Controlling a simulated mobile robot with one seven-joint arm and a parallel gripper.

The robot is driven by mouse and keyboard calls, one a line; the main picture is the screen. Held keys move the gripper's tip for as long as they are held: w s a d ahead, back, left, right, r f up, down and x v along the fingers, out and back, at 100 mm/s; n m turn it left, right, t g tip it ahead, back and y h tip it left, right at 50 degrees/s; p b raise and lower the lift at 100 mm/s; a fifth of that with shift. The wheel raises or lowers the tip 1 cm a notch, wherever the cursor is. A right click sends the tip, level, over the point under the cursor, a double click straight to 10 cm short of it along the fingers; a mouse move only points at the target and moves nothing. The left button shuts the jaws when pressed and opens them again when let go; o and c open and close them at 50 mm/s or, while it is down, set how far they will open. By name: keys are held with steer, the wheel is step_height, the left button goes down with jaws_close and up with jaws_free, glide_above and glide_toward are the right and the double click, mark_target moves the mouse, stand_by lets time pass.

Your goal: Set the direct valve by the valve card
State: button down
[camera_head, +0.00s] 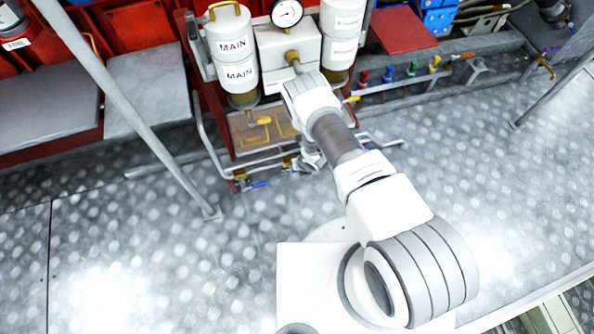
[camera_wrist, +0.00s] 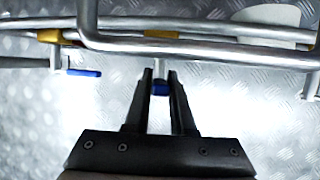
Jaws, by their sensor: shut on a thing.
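In the wrist view, my gripper (camera_wrist: 160,76) has its two black fingers around a small blue valve handle (camera_wrist: 160,89) below a metal pipe. The fingers are shut on this handle, and only a little of its blue shows between them. A second blue handle (camera_wrist: 84,72) is to the left, lying level in the picture on a pipe with a brass fitting; it also shows in the head view (camera_head: 257,185). My arm covers most of the gripper and the held handle in the head view. I cannot make out a readable valve card.
A bent metal guard pipe (camera_wrist: 190,46) runs close above the fingers. White canisters marked MAIN (camera_head: 233,60) and a gauge (camera_head: 287,12) stand behind. A brown panel with yellow lines (camera_head: 247,138) is below them. The patterned metal floor (camera_head: 130,240) is clear at left.

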steer(key=shift+s+a+r+t+h, duration=0.1)
steer(key=shift+a+t+h, duration=0.2)
steer(key=shift+a+h, duration=0.3)
steer(key=shift+h, duration=0.3)
steer(key=c, duration=0.8)
jaws_free()
steer(key=shift+o, duration=0.2)
steer(key=shift+s, duration=0.1)
steer(key=p+v, duration=0.6)
steer(key=v, duration=1.1)
steer(key=shift+r+p, duration=0.15)
steer(key=shift+p, duration=0.25)
